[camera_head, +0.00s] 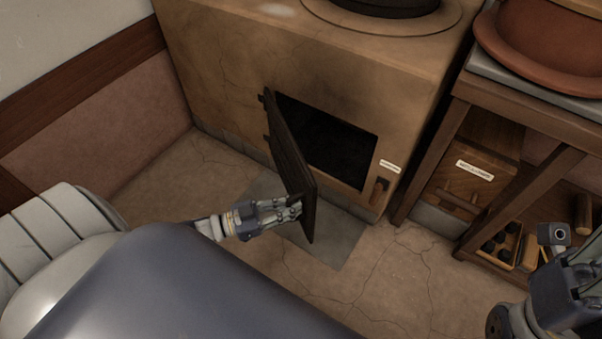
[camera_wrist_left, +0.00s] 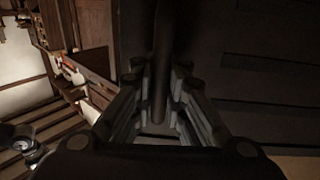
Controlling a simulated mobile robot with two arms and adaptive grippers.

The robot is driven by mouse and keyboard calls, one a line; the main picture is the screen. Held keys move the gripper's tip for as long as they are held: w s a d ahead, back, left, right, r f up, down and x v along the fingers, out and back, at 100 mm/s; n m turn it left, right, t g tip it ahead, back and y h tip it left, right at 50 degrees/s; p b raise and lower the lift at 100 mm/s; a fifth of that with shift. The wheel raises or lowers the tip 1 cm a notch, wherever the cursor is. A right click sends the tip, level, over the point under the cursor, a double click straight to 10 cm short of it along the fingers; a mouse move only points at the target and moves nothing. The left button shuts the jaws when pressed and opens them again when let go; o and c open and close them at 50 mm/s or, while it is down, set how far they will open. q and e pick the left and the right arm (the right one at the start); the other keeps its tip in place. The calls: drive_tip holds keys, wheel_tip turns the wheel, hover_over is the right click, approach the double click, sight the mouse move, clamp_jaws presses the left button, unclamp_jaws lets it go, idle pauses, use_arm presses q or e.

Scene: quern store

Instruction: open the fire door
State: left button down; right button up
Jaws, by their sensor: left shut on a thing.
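The fire door (camera_head: 290,155) is a dark plank door hinged at the left of the stove's opening. It stands swung well outward, so the dark firebox opening (camera_head: 325,145) shows beside it. My left gripper (camera_head: 297,207) is at the door's lower free edge, shut on its handle. In the left wrist view the handle (camera_wrist_left: 162,70) is a dark upright bar between the fingers, with the door's dark face (camera_wrist_left: 260,90) to the right. My right arm shows at the lower right of the head view; its fingers are not clear.
The clay stove (camera_head: 220,80) fills the back. A grey slab (camera_head: 340,240) lies on the floor below the door. Floor left of the door is clear.

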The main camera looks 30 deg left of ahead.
use_arm(q)
drive_tip(key=shift+s, duration=0.1)
drive_tip(key=c, duration=1.6)
unclamp_jaws()
drive_tip(key=shift+a, duration=0.1)
drive_tip(key=v, duration=1.2)
